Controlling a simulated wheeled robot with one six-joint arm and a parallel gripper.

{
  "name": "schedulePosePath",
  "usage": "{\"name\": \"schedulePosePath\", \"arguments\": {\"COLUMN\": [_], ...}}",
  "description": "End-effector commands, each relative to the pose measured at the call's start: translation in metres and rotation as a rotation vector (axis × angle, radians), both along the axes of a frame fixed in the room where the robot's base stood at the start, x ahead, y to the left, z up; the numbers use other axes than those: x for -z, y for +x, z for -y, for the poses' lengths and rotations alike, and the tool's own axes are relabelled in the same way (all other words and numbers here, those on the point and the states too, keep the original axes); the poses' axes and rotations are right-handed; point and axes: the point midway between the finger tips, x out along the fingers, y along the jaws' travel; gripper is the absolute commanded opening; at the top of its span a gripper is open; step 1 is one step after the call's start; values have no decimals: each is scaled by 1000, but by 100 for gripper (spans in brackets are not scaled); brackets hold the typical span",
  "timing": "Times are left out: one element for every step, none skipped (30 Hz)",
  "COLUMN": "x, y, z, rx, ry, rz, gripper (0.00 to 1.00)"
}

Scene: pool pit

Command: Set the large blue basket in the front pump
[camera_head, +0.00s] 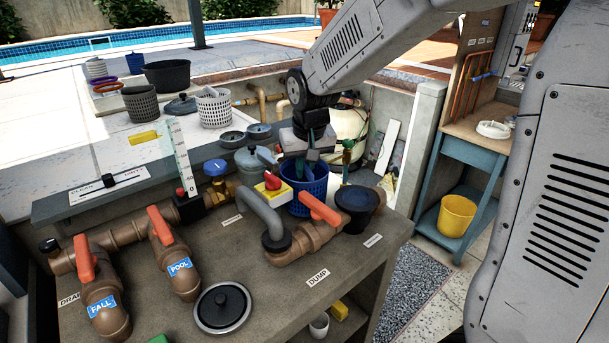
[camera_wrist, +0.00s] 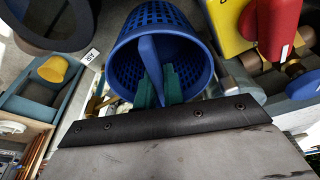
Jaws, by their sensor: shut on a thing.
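The large blue basket (camera_head: 308,190) is a perforated bucket. It hangs upright from my gripper (camera_head: 307,164) over the bench, behind the red-handled DUMP valve, whose handle partly covers it. In the wrist view, the green fingers of my gripper (camera_wrist: 157,82) are shut on the upright handle of the blue basket (camera_wrist: 190,35). A round dark pump pot (camera_head: 357,200) stands just right of the basket, and its dark rim also shows in the wrist view (camera_wrist: 68,42). The basket's underside is hidden.
The DUMP valve (camera_head: 320,210) and a grey bent pipe (camera_head: 262,212) stand close in front of the basket. A yellow box with a red knob (camera_head: 271,185) is close left. A black lid (camera_head: 222,306) lies on the front bench. Other baskets (camera_head: 213,108) stand at the back left.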

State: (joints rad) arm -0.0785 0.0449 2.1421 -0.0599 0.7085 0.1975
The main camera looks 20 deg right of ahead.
Motion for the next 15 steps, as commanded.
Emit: {"name": "schedulePosePath", "arguments": {"x": [9, 13, 17, 19, 21, 22, 22, 22, 22, 21, 21, 21, 22, 22, 23], "y": [0, 0, -1, 0, 0, 0, 0, 0, 0, 0, 0, 0, 0, 0, 0], "z": [0, 0, 0, 0, 0, 0, 0, 0, 0, 0, 0, 0, 0, 0, 0], "rx": [0, 0, 0, 0, 0, 0, 0, 0, 0, 0, 0, 0, 0, 0, 0], "ry": [-1, -1, -1, 0, 0, 0, 0, 0, 0, 0, 0, 0, 0, 0, 0], "rz": [-4, -3, -3, -2, -1, 1, 1, 1, 1, 1, 1, 1, 1, 1, 0], "gripper": [0, 0, 0, 0, 0, 0, 0, 0, 0, 0, 0, 0, 0, 0, 0]}}
